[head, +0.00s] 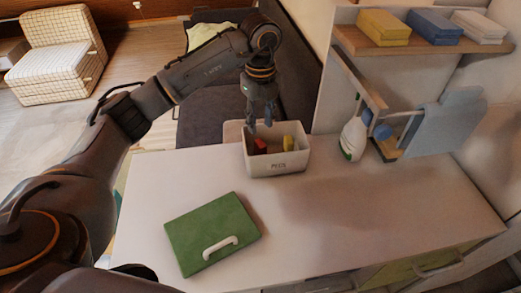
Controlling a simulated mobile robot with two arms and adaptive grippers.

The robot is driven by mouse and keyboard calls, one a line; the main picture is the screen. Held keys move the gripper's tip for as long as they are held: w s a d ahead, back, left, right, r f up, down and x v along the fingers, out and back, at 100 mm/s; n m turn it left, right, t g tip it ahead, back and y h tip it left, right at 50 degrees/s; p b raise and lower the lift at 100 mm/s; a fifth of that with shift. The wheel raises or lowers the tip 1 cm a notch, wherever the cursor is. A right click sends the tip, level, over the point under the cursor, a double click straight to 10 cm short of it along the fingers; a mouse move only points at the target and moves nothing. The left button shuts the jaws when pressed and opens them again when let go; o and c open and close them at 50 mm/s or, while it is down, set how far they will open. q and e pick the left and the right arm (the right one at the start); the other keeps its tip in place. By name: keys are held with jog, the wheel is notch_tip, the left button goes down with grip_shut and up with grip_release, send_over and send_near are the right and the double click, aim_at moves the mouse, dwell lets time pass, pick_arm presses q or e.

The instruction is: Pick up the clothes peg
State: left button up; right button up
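A white box (278,165) with dark lettering on its front, which seems to read "PEGS", stands at the back of the white counter. Inside it I see a red piece (261,146) and a yellow piece (288,143), probably clothes pegs; their lower parts are hidden by the box wall. My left gripper (261,127) points down over the back left part of the box, just above the red piece. Its fingers look apart, with nothing visible between them. My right gripper is not in view.
A green lid (207,229) with a white handle lies on the counter (330,220) at front left. A spray bottle (352,138) and a hanging blue-grey cloth (442,124) are at the right. The counter's middle is clear.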

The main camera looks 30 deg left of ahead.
aim_at(260, 142)
pick_arm(q)
notch_tip(260, 142, down, 4)
jog(key=shift+f, duration=0.25)
notch_tip(260, 142, down, 4)
jog(key=shift+f+p, duration=0.1)
jog(key=shift+p, duration=1.05)
jog(key=shift+f, duration=0.6)
jog(key=c, duration=0.7)
